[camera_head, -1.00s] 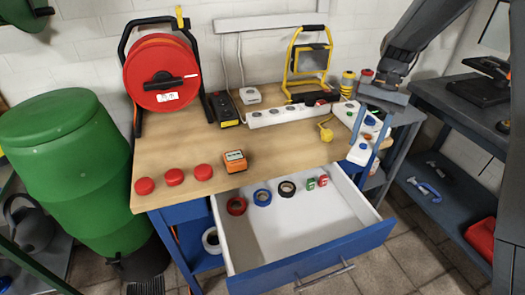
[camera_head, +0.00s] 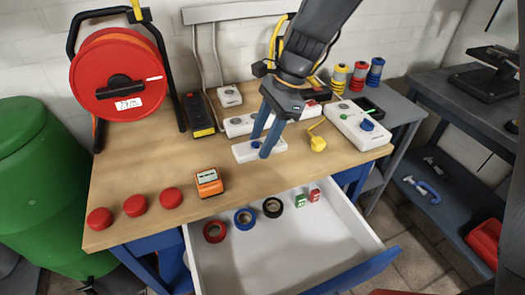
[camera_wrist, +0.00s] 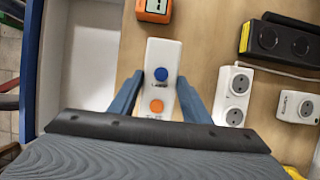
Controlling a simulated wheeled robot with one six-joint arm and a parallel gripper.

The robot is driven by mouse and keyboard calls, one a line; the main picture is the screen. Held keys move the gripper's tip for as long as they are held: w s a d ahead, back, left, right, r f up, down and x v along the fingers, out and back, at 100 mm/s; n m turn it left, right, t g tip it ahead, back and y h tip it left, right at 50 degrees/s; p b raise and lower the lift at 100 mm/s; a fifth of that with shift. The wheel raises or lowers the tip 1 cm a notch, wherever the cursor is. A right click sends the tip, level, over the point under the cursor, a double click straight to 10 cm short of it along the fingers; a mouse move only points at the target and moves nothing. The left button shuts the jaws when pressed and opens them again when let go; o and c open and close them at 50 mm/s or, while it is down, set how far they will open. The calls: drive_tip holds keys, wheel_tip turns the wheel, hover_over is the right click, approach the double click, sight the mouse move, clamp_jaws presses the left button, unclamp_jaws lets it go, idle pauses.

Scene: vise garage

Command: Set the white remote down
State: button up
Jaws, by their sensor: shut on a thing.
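The white remote (camera_wrist: 161,75) has a blue button and an orange button. It lies lengthwise between the two blue fingers of my gripper (camera_wrist: 158,92) in the wrist view. In the head view my gripper (camera_head: 261,146) points down over the wooden workbench (camera_head: 290,172), shut on the remote (camera_head: 242,152). The remote is at or just above the bench top; I cannot tell if it touches. The fingers hide its middle.
An orange timer-like box (camera_head: 209,183) sits left of the remote. A white power strip (camera_head: 238,125) lies behind, and a yellow plug (camera_head: 318,144) and a white control box (camera_head: 357,124) to the right. The open drawer (camera_head: 290,250) holds tape rolls.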

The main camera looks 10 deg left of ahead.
drive_tip(key=shift+f, duration=2.35)
drive_tip(key=o, duration=1.1)
drive_tip(key=shift+f, duration=0.1)
drive_tip(key=b+v, duration=0.1)
drive_tip(key=v, duration=1.1)
drive_tip(key=s+d+f+n+t+h, duration=0.1)
drive_tip(key=s+d+f+n, duration=0.2)
drive_tip(key=d, duration=0.5)
drive_tip(key=s+d+f+n+t+h, duration=0.1)
drive_tip(key=s+d+n, duration=0.3)
drive_tip(key=d, duration=0.4)
drive_tip(key=s+d+f+n+t+h, duration=0.1)
drive_tip(key=s+d+f+n, duration=0.3)
drive_tip(key=d, duration=0.4)
drive_tip(key=shift+s+d+f+n+h, duration=0.25)
drive_tip(key=shift+s+f+n+h, duration=0.05)
drive_tip(key=shift+h, duration=0.1)
